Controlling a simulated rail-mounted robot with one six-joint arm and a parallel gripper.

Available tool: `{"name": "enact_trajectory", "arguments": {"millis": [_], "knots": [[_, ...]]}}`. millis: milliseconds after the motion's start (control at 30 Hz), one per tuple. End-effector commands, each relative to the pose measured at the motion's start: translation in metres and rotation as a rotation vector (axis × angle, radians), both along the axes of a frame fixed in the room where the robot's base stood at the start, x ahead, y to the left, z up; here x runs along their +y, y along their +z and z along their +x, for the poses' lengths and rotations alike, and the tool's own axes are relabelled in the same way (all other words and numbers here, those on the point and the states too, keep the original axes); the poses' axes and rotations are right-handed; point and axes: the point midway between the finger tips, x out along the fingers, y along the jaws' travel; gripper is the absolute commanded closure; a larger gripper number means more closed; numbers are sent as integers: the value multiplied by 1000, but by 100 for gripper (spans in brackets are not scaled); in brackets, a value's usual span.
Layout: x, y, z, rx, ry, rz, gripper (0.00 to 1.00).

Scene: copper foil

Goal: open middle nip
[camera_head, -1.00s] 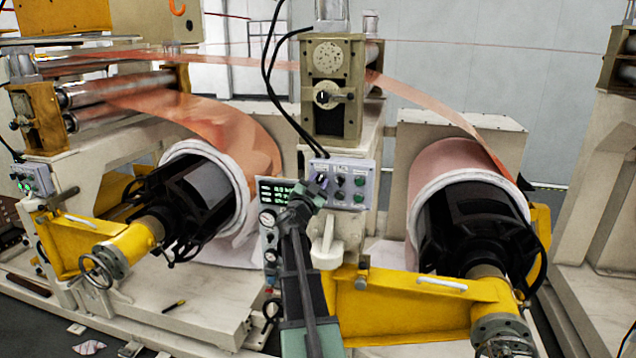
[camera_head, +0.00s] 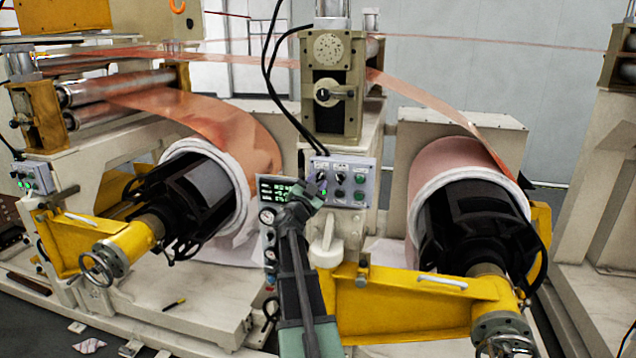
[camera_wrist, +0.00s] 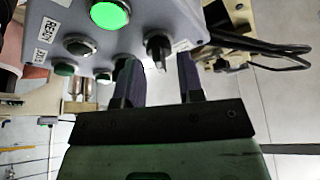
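The middle nip (camera_head: 333,80) is the beige roller unit at top centre, with a black lever on its front; copper foil passes through it. Whether its rollers touch is too small to tell. Below it is a grey control panel (camera_head: 343,182) with several knobs and buttons. My gripper (camera_head: 316,188) is at the panel's lower left. In the wrist view the two fingers (camera_wrist: 159,75) are apart and point at the panel (camera_wrist: 155,15). A black knob (camera_wrist: 158,50) shows between and beyond the fingertips; I cannot tell if they touch it. A large green button (camera_wrist: 110,14) is lit.
A screen with green readouts (camera_head: 275,189) is left of my gripper. Copper rolls on black cores stand left (camera_head: 225,135) and right (camera_head: 455,160). A yellow arm (camera_head: 400,308) runs below the panel on the right. Black cables hang above the panel.

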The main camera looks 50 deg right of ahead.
Motion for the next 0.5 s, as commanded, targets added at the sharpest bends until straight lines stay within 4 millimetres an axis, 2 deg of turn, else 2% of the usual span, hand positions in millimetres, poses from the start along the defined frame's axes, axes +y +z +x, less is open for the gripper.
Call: {"name": "enact_trajectory", "arguments": {"millis": [100,300,500], "knots": [[30,-15,-7,-1,3,0,65],[73,-29,-14,0,2,0,65],[87,-31,-15,-1,0,0,65]]}}
